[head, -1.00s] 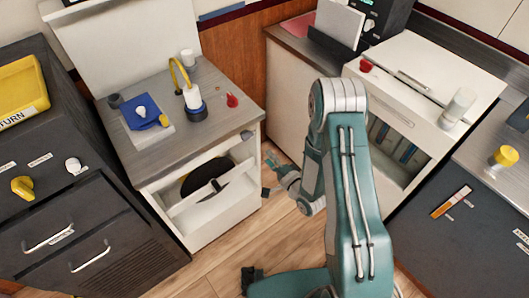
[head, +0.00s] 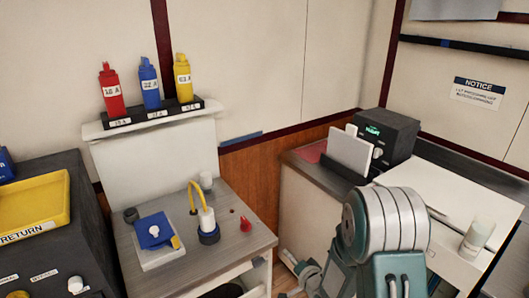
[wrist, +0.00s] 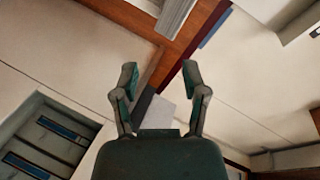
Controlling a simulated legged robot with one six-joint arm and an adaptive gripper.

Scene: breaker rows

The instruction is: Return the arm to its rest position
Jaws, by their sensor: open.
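My gripper (wrist: 160,85) shows in the wrist view with its two fingers spread apart and nothing between them. The wrist view is tilted and shows walls and a wood panel beyond the fingers. In the head view my teal and grey arm (head: 385,230) is at the lower right, in front of the white-fronted cabinet. Its forearm reaches left and down toward the gap between the two counters. The gripper's fingers cannot be made out clearly in the head view.
A yellow tray (head: 35,207) is far left.

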